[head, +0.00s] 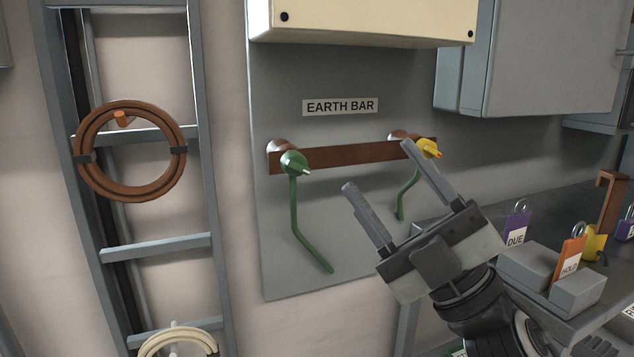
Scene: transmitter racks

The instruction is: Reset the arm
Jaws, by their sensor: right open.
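My right gripper (386,192) is open, its two grey fingers pointing up and to the left in front of the earth bar panel. Nothing shows between its fingers. One fingertip overlaps the right end of the copper earth bar (345,156) in the picture; I cannot tell whether they touch. A green clamp (294,163) with a green lead hanging down is at the bar's left end. A yellow clamp (428,148) is at the right end, with a green lead below it partly behind the gripper. My left gripper is not in view.
A grey ladder rack (155,247) with a brown cable coil (82,176) stands at the left. A cream box (362,20) juts out above. At the lower right, a grey shelf holds a block (575,291) with purple (516,228) and orange (568,258) tagged padlocks.

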